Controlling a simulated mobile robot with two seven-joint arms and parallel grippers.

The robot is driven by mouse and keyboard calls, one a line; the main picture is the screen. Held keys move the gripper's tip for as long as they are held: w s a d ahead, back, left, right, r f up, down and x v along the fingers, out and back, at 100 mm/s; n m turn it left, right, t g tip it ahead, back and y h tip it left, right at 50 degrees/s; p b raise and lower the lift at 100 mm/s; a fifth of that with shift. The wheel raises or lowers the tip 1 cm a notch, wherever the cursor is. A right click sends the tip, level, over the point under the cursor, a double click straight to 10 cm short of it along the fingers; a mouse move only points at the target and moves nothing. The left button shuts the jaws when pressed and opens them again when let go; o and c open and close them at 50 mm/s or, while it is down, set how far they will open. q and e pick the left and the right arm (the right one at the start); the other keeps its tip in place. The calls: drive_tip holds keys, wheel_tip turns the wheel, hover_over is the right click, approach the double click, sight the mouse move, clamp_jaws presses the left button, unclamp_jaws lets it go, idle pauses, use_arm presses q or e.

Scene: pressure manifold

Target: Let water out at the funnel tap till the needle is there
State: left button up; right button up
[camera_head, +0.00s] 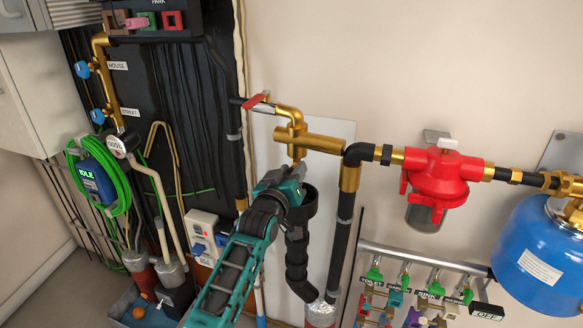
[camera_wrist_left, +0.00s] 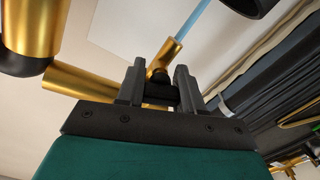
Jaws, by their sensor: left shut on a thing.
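The brass funnel tap (camera_head: 298,150) hangs from a brass pipe on the wall, above the black funnel (camera_head: 308,203). My left gripper (camera_head: 298,178) is at the tap's lower end, just over the funnel, and partly hides both. In the left wrist view my left gripper (camera_wrist_left: 158,88) is shut on a small dark part, seemingly the tap's handle (camera_wrist_left: 160,95). A light blue stream of water (camera_wrist_left: 197,22) runs from the brass spout (camera_wrist_left: 166,60) towards the funnel's dark rim (camera_wrist_left: 243,4). A round white dial (camera_head: 116,144) stands at left; its needle is too small to read. My right gripper is not in view.
A red-handled valve (camera_head: 257,101) is just above the tap. A red regulator (camera_head: 437,178) and blue tank (camera_head: 540,252) are at right. A manifold with green taps (camera_head: 407,274) is lower right.

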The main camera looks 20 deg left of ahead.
use_arm(q)
drive_tip(key=o, duration=1)
drive_tip(key=shift+o, duration=0.2)
drive_tip(key=s, duration=1.3)
drive_tip(key=shift+a+p, duration=0.2)
drive_tip(key=shift+p, duration=0.15)
drive_tip(key=s+d+f+m+g+h, duration=0.1)
drive_tip(key=s+f+m+g, duration=0.5)
drive_tip(key=s+f, duration=1.5)
drive_tip(key=shift+s+f+m+g, duration=0.15)
drive_tip(key=shift+f+m+g, duration=0.2)
drive_tip(key=shift+g, duration=0.25)
